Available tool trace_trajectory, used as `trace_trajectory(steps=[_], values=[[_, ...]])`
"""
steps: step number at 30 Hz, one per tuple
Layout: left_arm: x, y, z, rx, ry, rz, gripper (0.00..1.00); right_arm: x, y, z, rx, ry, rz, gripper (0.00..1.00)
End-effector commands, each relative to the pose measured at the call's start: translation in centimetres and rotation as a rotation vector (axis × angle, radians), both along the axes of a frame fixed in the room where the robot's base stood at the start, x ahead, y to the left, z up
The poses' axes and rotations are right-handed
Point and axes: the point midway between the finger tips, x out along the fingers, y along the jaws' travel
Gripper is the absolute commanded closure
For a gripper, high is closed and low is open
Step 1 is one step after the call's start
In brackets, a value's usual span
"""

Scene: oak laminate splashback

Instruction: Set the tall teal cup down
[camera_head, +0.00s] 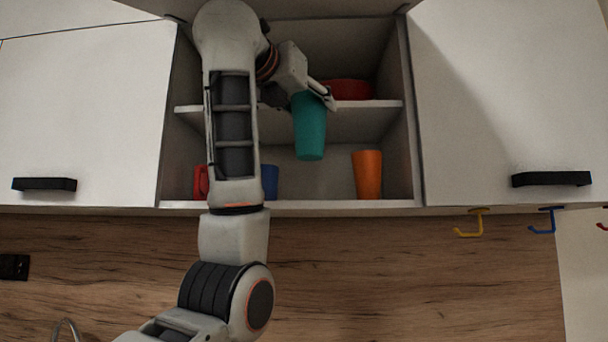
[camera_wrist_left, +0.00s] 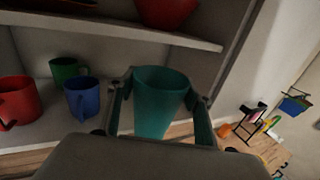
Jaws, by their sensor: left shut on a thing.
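The tall teal cup (camera_head: 309,127) is held in the air in front of the open cupboard, upright with a slight tilt. My left gripper (camera_head: 318,96) is shut on it near its rim. In the left wrist view the cup (camera_wrist_left: 159,105) stands between the two fingers of the gripper (camera_wrist_left: 160,100). In the head view the cup's bottom is above the level of the lower shelf (camera_head: 320,204). My right gripper is not in view.
On the lower shelf are an orange cup (camera_head: 367,174), a blue mug (camera_wrist_left: 83,98), a red mug (camera_wrist_left: 18,101) and a green mug (camera_wrist_left: 68,69). A red bowl (camera_head: 348,89) sits on the upper shelf (camera_head: 375,104). Lower shelf room shows left of the orange cup.

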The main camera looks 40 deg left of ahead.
Motion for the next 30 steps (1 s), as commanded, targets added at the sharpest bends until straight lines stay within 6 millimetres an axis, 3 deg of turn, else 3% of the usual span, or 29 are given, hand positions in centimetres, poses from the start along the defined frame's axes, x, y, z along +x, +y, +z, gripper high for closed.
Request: trace_trajectory(steps=[1,12,18,23,30], values=[[1.1,0.9,0.4,-0.003,0.002,0.004,0.73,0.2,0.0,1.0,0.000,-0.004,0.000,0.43],[8.8,5.5,0.3,-0.003,0.004,0.003,0.73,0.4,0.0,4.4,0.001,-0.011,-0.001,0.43],[12.0,7.4,0.2,-0.002,0.003,0.002,0.73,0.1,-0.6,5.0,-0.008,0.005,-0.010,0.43],[14.1,8.7,0.2,-0.002,0.002,0.002,0.73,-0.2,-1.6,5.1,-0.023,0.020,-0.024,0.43],[13.9,8.4,-2.9,-0.001,-0.002,0.000,0.73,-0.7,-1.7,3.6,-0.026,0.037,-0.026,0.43]])
